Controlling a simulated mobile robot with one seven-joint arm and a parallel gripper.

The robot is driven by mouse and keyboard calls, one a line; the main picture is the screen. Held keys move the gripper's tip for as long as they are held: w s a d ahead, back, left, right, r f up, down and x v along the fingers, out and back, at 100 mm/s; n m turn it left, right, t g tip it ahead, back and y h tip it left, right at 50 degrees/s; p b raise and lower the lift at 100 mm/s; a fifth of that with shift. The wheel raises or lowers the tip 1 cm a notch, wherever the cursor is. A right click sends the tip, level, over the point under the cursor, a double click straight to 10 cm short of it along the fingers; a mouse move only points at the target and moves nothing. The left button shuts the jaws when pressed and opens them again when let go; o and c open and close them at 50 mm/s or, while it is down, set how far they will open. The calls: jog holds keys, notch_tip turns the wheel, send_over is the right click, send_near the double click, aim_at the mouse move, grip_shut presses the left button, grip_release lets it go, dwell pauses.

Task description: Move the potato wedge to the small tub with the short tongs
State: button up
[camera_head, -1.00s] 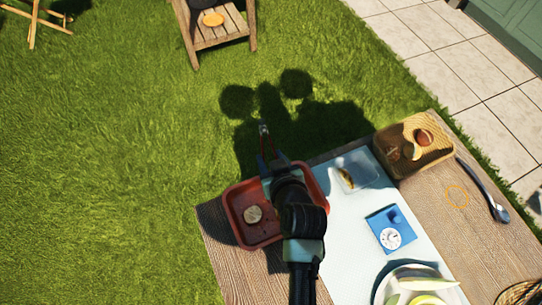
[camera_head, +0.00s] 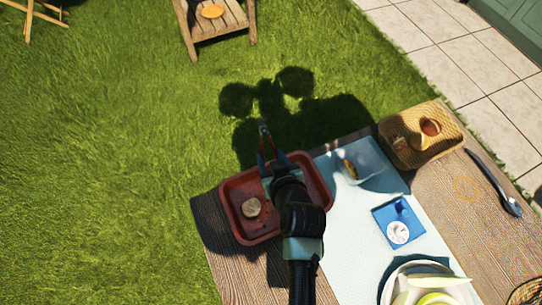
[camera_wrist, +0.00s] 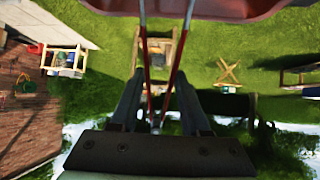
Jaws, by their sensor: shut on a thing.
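My gripper (camera_head: 274,160) is shut on the short tongs (camera_head: 265,140), which have red arms, over the far edge of the red tray. In the wrist view the two red tong arms (camera_wrist: 178,80) run between my fingers (camera_wrist: 157,100) and meet near the palm; their far ends run out of the frame. A small clear tub (camera_head: 372,160) stands on the pale cloth to the right of my gripper. A yellow-brown piece (camera_head: 349,168), which looks like the potato wedge, shows within the tub's outline at its left side.
The red tray (camera_head: 313,180) holds a round pale piece (camera_head: 251,207). A woven basket (camera_head: 395,148) with brown items stands at the right. A blue timer (camera_head: 390,214), a plate (camera_head: 392,290) with green and pale food, and long dark tongs (camera_head: 490,180) lie nearer or farther right.

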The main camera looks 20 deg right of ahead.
grip_shut()
jog(key=shift+r, duration=0.1)
notch_tip(320, 180, up, 12)
jog(key=p, duration=1.1)
